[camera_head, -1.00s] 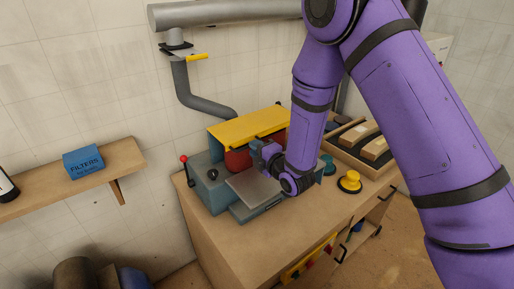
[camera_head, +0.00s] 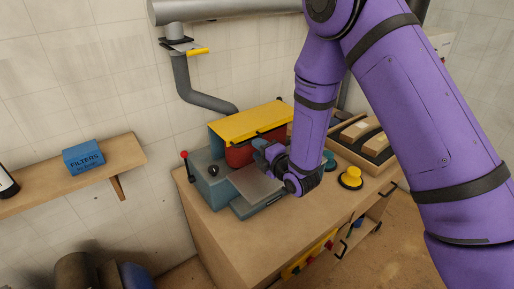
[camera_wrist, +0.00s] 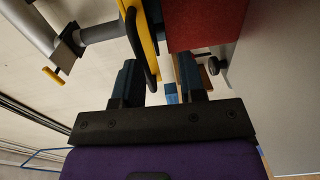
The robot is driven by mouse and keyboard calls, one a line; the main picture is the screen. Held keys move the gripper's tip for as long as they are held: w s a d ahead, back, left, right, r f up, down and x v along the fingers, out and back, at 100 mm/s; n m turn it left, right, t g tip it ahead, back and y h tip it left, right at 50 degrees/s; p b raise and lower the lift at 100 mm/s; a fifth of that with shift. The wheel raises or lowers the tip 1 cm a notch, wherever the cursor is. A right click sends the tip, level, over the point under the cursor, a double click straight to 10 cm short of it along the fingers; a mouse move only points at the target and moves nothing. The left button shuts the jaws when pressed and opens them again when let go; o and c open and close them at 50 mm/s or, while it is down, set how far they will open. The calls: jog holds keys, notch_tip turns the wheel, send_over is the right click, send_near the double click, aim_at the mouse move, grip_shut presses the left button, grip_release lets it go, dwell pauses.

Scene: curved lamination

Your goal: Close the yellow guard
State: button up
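The yellow guard (camera_head: 245,122) is a flat plate standing raised over the red block (camera_head: 240,155) of the grey-blue machine, with a dark handle along its front edge. In the wrist view the guard (camera_wrist: 139,28) is seen edge-on with its black handle (camera_wrist: 152,65). My gripper (camera_head: 265,153) is just below and in front of the guard's front edge. In the wrist view my gripper (camera_wrist: 157,75) has its two fingers apart. The handle's end shows between them, near the left finger; I cannot tell whether they touch.
A flat grey plate (camera_head: 257,184) lies at the machine's front, under my gripper. A red-knobbed lever (camera_head: 185,160) stands at its left. A yellow button (camera_head: 351,177) and a wooden tray (camera_head: 345,152) are to the right on the bench. A grey pipe (camera_head: 190,90) runs behind.

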jog(key=v, duration=0.9)
jog(key=shift+d+r, duration=0.2)
jog(key=s+d+r+m+g+h, duration=0.15)
jog(key=d+r+m+h, duration=0.25)
jog(key=d+r+m, duration=0.4)
jog(key=d+r+m+g+h, duration=0.25)
jog(key=d+r+m, duration=0.25)
jog(key=r, duration=0.5)
jog(key=s+d+r+m+g+h, duration=0.1)
jog(key=s+d+r+m, duration=0.1)
jog(key=s, duration=0.6)
jog(key=s+d+r+m+g+h, duration=0.1)
jog(key=s+d+r+m+g, duration=0.1)
jog(key=s+m, duration=0.4)
jog(key=s+d+r+m+g+h, duration=0.1)
jog(key=s+d+r+m, duration=0.3)
jog(key=s, duration=0.6)
jog(key=shift+s+r+g, duration=0.25)
jog(key=shift+r+g, duration=0.25)
jog(key=shift+r, duration=0.25)
jog(key=shift+o, duration=0.2)
jog(key=shift+w+d, duration=0.1)
